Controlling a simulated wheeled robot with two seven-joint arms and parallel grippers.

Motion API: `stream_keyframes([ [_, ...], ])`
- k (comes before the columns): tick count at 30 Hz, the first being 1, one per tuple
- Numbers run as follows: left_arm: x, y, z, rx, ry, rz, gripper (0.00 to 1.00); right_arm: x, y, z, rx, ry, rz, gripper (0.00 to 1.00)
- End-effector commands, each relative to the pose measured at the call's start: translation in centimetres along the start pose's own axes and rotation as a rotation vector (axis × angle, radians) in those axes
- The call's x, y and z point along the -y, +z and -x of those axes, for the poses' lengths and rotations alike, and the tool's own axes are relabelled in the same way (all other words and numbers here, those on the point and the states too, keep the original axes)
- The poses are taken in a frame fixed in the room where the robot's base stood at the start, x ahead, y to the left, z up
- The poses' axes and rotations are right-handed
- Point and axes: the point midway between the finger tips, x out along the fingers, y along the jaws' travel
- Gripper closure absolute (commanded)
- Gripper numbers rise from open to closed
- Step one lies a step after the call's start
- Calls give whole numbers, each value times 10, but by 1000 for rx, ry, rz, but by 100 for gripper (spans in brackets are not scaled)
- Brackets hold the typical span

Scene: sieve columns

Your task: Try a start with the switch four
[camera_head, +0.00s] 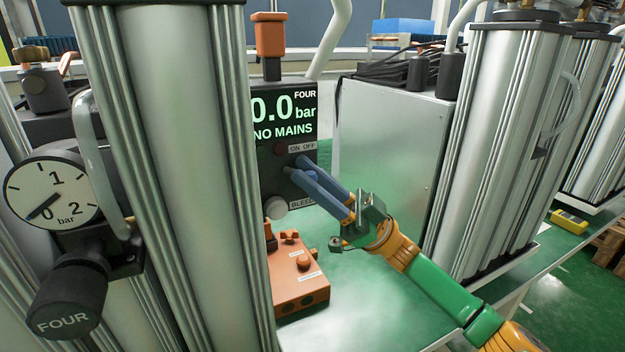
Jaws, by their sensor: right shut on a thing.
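The black control panel marked FOUR (272,148) stands behind the front column. Its screen (284,112) reads 0.0 bar and NO MAINS. An ON OFF label (302,147) sits below the screen, with a dark reddish round part (279,149) to its left. My right gripper (296,168) comes in from the lower right, its blue fingers at the panel face just below the ON OFF label. It is shut on the switch there, which its fingers mostly hide. A grey knob (275,207) sits lower, by the BLEED label (302,204). My left gripper is not in view.
A tall silver column (185,170) stands in front at left, with a round gauge (53,192) near 0 and a black knob marked FOUR (68,300). An orange box (298,284) sits below the panel. A grey cabinet (385,150) and another column (505,140) stand right. Green bench top (370,310) is clear in front.

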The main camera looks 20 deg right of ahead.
Motion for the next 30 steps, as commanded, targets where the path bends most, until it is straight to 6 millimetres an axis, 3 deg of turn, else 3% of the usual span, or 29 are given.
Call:
stream_keyframes([
  [4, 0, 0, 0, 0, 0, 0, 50, 1, 2, 1, 4, -2, -3, 100],
  [5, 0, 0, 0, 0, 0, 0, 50, 1, 2, 1, 4, -2, -3, 65],
  [7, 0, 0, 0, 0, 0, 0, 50, 1, 2, 1, 3, -2, -3, 46],
  [8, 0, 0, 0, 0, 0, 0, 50, 1, 2, 1, 3, -2, -2, 44],
  [17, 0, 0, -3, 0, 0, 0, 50, 1, 2, 5, 2, 0, 0, 44],
  [24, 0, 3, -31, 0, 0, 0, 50, 1, 6, 56, 5, 2, 0, 44],
  [30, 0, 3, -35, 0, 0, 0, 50, 1, 3, 72, 3, 0, -1, 44],
])
